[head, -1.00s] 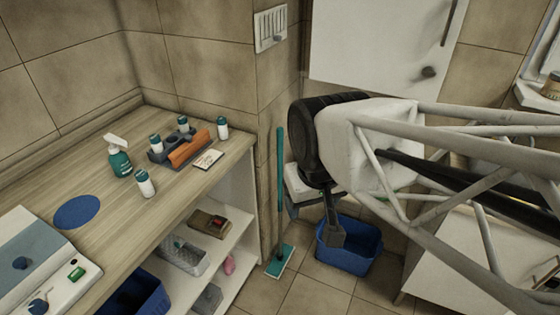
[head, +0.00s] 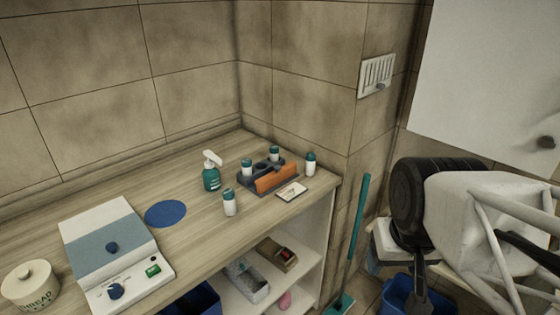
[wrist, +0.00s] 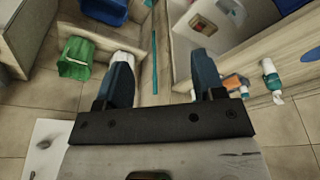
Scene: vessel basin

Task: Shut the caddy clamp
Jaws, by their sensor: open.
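The caddy (head: 247,181) stands on the wooden counter near its far corner; it is dark grey-blue with round holes. An orange bar (head: 277,178), which looks like its clamp, lies along its front side; I cannot tell how far it is open. White bottles with teal caps sit at the caddy, such as one bottle (head: 246,168). My gripper (wrist: 164,80) is open and empty, its two blue fingers apart. It hangs well right of the counter in the head view. Orange and grey parts at the caddy (wrist: 236,83) show right of the fingers in the wrist view.
A spray bottle (head: 211,176), a loose capped bottle (head: 229,203), a blue disc (head: 166,214), a card (head: 292,191), a scale-like device (head: 112,250) and a jar (head: 30,286) stand on the counter. A teal mop (head: 359,220) and blue bin (head: 405,296) are between counter and arm.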

